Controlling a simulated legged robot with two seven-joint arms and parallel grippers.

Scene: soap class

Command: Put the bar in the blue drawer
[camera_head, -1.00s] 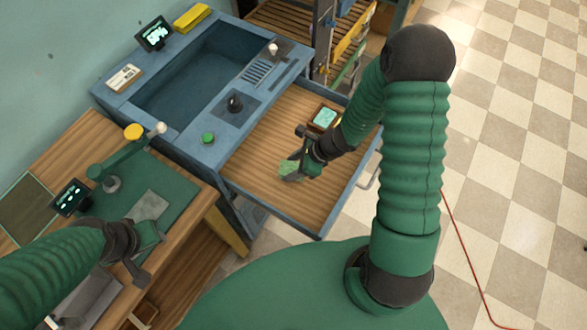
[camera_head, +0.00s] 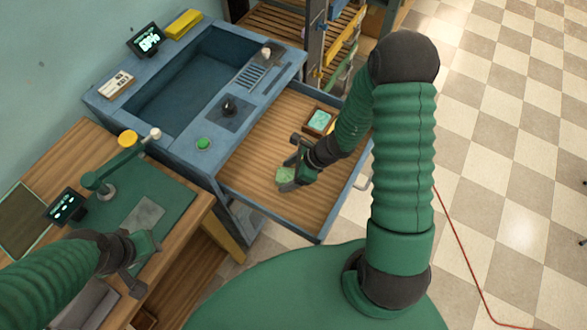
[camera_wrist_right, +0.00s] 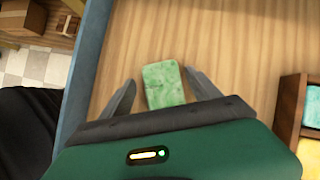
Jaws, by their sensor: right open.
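A green marbled bar (camera_head: 285,174) lies on the wooden floor of the open blue drawer (camera_head: 333,214). In the right wrist view the bar (camera_wrist_right: 163,85) lies between the two spread fingers, with a gap on each side. My right gripper (camera_head: 289,176) is inside the drawer, low over the bar, and is open. It also shows in the right wrist view (camera_wrist_right: 163,92). My left gripper (camera_head: 146,263) is over the wooden bench at the left, away from the drawer; whether its fingers are open is unclear.
A small wooden box (camera_head: 319,121) with a turquoise bar stands in the drawer's back part. The blue sink unit (camera_head: 180,80) has a green button (camera_head: 203,143) and a black knob. The bench (camera_head: 85,150) carries a green mat and a small screen. The drawer's front area is bare.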

